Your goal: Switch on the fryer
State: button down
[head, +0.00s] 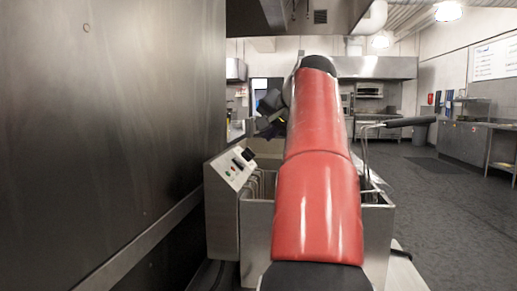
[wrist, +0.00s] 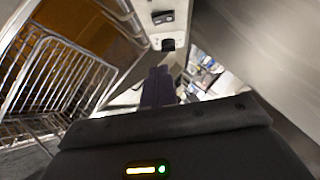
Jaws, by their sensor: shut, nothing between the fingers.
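The fryer (head: 256,225) stands in front of me, partly hidden behind my red arm. Its sloped control panel (head: 222,165) is on the left side, with a black knob (head: 248,154), a black switch (head: 238,162), a red button (head: 234,168) and a green button (head: 228,173). In the wrist view the panel (wrist: 182,20) is at the top, with two dark controls (wrist: 162,17) (wrist: 168,45). My gripper (wrist: 160,72) is shut and empty, its fingers just below the lower dark control; I cannot tell whether they touch. In the head view my gripper is a dark shape above the panel.
A wire fryer basket (wrist: 45,75) hangs over orange-brown oil (wrist: 95,30) at the left of the wrist view. Its black handle (head: 410,122) sticks out right of my arm. A large steel wall (head: 110,130) stands close on the left. Open floor (head: 450,210) lies to the right.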

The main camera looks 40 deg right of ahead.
send_over(249, 184)
jog(key=s+d, duration=0.1)
jog(key=s, duration=0.2)
notch_tip(249, 184, down, 5)
jog(key=w+f, duration=0.1)
jog(key=w+f+b, duration=0.1)
jog(key=shift+w+a+f, duration=0.1)
jog(key=shift+a+f, duration=0.2)
jog(key=shift+a, duration=0.1)
jog(key=shift+w+a+f+b, duration=0.15)
jog(key=shift+w+f+b, duration=0.1)
jog(key=shift+f+b, duration=0.1)
jog(key=shift+f+b, duration=0.3)
jog(key=shift+f, duration=0.05)
jog(key=shift+w+a+r, duration=0.1)
jog(key=shift+r, duration=0.1)
